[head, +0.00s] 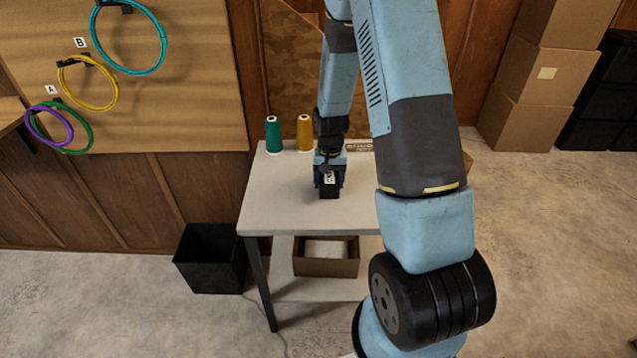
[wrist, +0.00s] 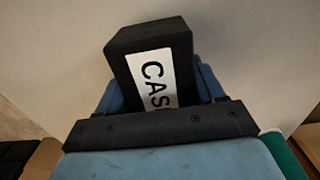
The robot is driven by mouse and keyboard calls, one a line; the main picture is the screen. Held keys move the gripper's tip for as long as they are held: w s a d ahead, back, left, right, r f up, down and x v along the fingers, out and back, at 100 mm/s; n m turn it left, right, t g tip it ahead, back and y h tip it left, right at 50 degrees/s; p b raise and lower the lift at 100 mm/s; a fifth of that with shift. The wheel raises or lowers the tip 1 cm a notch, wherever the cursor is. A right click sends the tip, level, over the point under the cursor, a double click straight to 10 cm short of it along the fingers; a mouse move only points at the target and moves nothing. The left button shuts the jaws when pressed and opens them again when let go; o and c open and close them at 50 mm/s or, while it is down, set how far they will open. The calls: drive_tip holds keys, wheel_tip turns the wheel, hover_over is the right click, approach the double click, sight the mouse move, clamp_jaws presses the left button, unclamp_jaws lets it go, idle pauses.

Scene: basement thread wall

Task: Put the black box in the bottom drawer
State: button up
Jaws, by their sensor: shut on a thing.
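The black box (head: 329,192) has a white label reading "CAS", with the rest hidden. It also shows in the wrist view (wrist: 148,39), between the blue fingers of my gripper (wrist: 162,95). My gripper (head: 329,181) is shut on the box over the pale table top (head: 285,208). I cannot tell whether the box touches the table. Under the table top, a brown open-topped drawer or tray (head: 326,268) shows its front and pale inside. I cannot tell which of the two it is. My arm hides the table's right side.
A green spool (head: 272,134) and an orange spool (head: 304,134) stand at the table's back. A black open bin (head: 210,262) stands on the floor left of the table. Coloured thread rings hang on the wall board (head: 190,75). Cardboard boxes (head: 530,90) are stacked at right.

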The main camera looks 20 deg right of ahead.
drive_tip(key=o, duration=1.2)
